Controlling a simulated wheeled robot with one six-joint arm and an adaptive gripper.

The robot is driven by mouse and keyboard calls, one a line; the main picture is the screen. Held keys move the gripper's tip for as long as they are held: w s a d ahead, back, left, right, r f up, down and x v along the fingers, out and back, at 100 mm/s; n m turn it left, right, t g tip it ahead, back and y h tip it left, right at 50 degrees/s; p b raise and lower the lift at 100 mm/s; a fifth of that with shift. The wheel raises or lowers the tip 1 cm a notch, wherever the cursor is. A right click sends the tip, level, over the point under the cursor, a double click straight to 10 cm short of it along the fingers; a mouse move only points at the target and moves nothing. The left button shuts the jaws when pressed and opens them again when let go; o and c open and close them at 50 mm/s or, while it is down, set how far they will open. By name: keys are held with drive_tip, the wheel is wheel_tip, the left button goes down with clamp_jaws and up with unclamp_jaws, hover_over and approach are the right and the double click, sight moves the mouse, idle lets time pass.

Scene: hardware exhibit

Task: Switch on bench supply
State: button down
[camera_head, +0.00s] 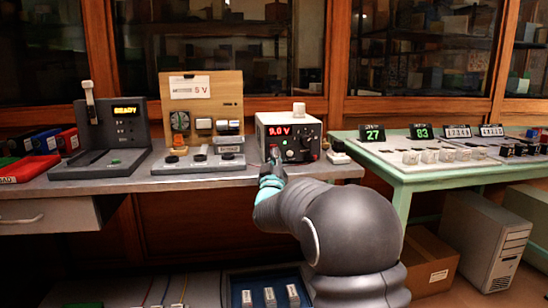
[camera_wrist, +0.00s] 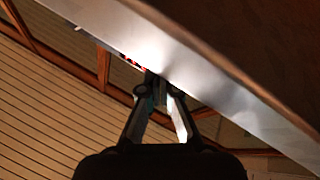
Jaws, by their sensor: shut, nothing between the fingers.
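The bench supply (camera_head: 313,128) is a white box with a dark front panel, at the middle of the grey bench in the head view. Its red display is lit and seems to read 9.0 V. A green light and dark knobs show on the panel. My gripper (camera_head: 273,158) is at the lower left of its front and hides part of it; I cannot tell whether it touches. In the wrist view my gripper (camera_wrist: 163,82) has its fingertips together beside the pale bench edge (camera_wrist: 195,75), with nothing seen between them. The power switch cannot be made out.
Left of the supply stand a wooden panel (camera_head: 228,89) with dials and a grey unit (camera_head: 93,146) reading READY. A green table (camera_head: 415,180) with several displays is at right. A cardboard box (camera_head: 432,262) and a computer case (camera_head: 480,240) stand below it.

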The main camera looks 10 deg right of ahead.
drive_tip(key=shift+s, duration=0.1)
drive_tip(key=s, duration=0.1)
drive_tip(key=s+r+b, duration=0.1)
drive_tip(key=s, duration=0.1)
drive_tip(key=s+b, duration=0.1)
drive_tip(key=shift+s+r, duration=0.25)
drive_tip(key=shift+r, duration=0.1)
idle(0.3)
drive_tip(key=s+f+g+y+p, duration=0.1)
drive_tip(key=s+f+g, duration=0.4)
drive_tip(key=s, duration=1)
drive_tip(key=s+f+m+g+y, duration=0.1)
drive_tip(key=s+f+g, duration=0.5)
drive_tip(key=s, duration=0.9)
drive_tip(key=s+f+m+g+y+p, duration=0.1)
drive_tip(key=s+f+g+y, duration=0.2)
drive_tip(key=s, duration=1.2)
wheel_tip(320, 180, down, 5)
drive_tip(key=shift+s+r+g+p, duration=0.1)
drive_tip(key=shift+s+g+p, duration=0.25)
drive_tip(key=shift+g, duration=0.85)
